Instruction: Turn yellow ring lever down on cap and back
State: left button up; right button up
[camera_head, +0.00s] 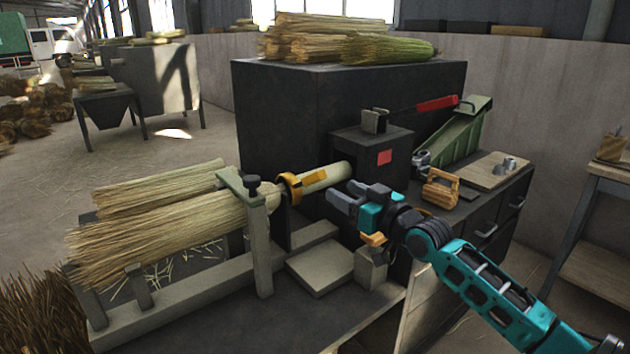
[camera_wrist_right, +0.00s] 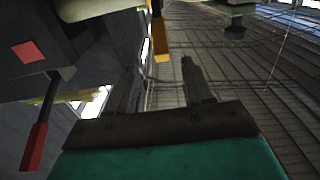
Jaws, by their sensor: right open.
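The yellow ring lever (camera_head: 302,185) sits around the neck of the broom, between the straw bundle (camera_head: 170,235) and the pale cylindrical end (camera_head: 328,175). I cannot tell which part is the cap. In the right wrist view the yellow lever (camera_wrist_right: 160,38) hangs at the top, beyond the fingertips and between their directions. My right gripper (camera_head: 343,195) is just right of the pale end, its fingers pointing left toward the ring. My left gripper is not in view.
A grey-green clamp post (camera_head: 258,235) stands left of the ring. Behind is a dark cabinet with a red-handled lever (camera_head: 437,103) and a red square (camera_head: 384,157). A wooden-handled block (camera_head: 441,188) lies on the bench at right. A flat plate (camera_head: 320,268) lies below the gripper.

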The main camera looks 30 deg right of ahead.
aim_at(314, 177)
jog(key=w, duration=0.3)
jog(key=w+b, duration=0.1)
jog(key=w, duration=0.3)
jog(key=w+a, duration=0.1)
jog(key=w, duration=0.3)
jog(key=shift+c, duration=0.5)
grip_shut()
